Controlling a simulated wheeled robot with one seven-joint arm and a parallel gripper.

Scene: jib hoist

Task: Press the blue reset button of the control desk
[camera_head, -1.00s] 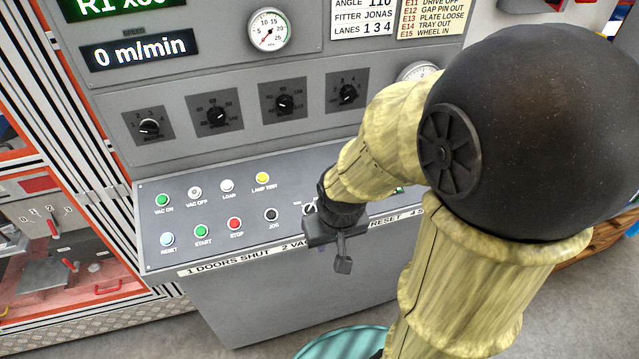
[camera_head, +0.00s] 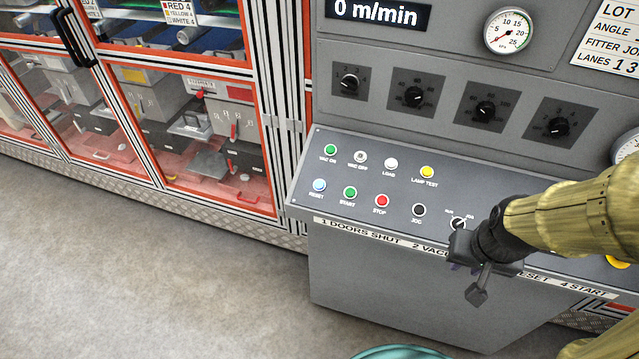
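The blue reset button (camera_head: 319,185) is a pale blue round cap at the lower left of the control desk's sloping panel (camera_head: 300,196), with the label RESET under it. The green start button (camera_head: 349,192) is just to its right. My gripper (camera_head: 478,288) hangs at the front edge of the desk, well to the right of the blue button, near the rotary run/jog switch (camera_head: 458,223). It points down toward the viewer. Its fingers are small and dark, and I cannot tell whether they are apart. Nothing shows in them.
The red stop button (camera_head: 381,201) and black jog button (camera_head: 418,210) lie between my gripper and the blue button. A row of dark knobs (camera_head: 414,97) is on the upright face above. A glazed orange-framed cabinet (camera_head: 215,195) stands left. Grey floor (camera_head: 150,270) is clear in front.

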